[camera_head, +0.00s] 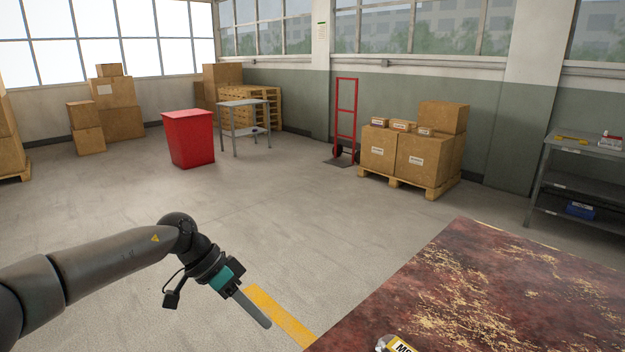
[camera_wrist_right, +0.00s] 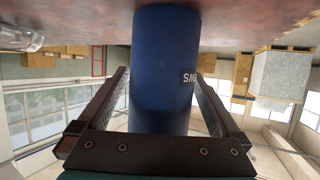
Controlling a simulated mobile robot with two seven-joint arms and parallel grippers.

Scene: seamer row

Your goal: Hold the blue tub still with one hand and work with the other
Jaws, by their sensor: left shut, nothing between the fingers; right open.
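The blue tub (camera_wrist_right: 160,70) shows in the right wrist view as a dark blue cylinder with white lettering, standing against the reddish tabletop, which appears at the top of that view. My right gripper (camera_wrist_right: 160,100) is open, with one finger on each side of the tub; whether either finger touches it I cannot tell. The tub does not show in the head view. My left gripper (camera_head: 266,322) is shut and empty in the head view, pointing down over the floor to the left of the table.
The dark red, mottled table (camera_head: 470,290) fills the lower right. A labelled object (camera_head: 397,344) is cut off at its near edge. A grey shelf (camera_head: 585,150) stands at right, and cartons (camera_head: 395,155) on a pallet stand farther back. A red bin (camera_head: 189,138) stands on open floor.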

